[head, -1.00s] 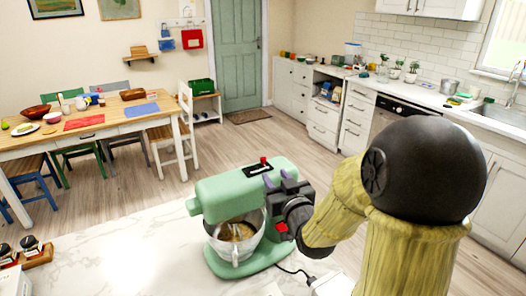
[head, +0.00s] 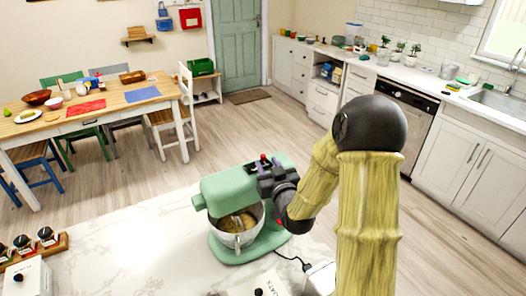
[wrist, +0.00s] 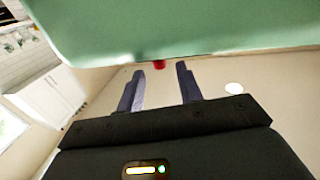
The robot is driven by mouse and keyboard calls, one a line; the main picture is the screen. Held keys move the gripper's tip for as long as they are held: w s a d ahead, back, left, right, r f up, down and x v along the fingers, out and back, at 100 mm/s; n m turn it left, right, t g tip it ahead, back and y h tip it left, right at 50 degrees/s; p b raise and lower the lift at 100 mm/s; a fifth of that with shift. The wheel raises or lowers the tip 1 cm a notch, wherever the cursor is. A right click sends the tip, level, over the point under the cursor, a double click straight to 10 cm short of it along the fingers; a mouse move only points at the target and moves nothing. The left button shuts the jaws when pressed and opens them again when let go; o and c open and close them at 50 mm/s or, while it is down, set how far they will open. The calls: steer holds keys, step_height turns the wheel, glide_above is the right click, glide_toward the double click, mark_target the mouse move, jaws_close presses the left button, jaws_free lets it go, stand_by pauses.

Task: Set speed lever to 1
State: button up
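My gripper (head: 262,167) is at the mixer head's right side, close to the lever. In the wrist view its fingers (wrist: 160,69) are apart with nothing held. The lever's setting marks are hidden.
A rack of small jars (head: 35,249) and a white box (head: 28,278) are at the counter's left. Another white box (head: 258,284) is at the front, near the mixer's cord (head: 292,262).

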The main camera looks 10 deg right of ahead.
mark_target(264, 158)
steer(key=w, duration=0.3)
steer(key=w+p, duration=0.1)
steer(key=w, duration=0.1)
steer(key=shift+a, duration=0.3)
steer(key=shift+s, duration=0.1)
steer(key=shift+c, duration=0.3)
jaws_close()
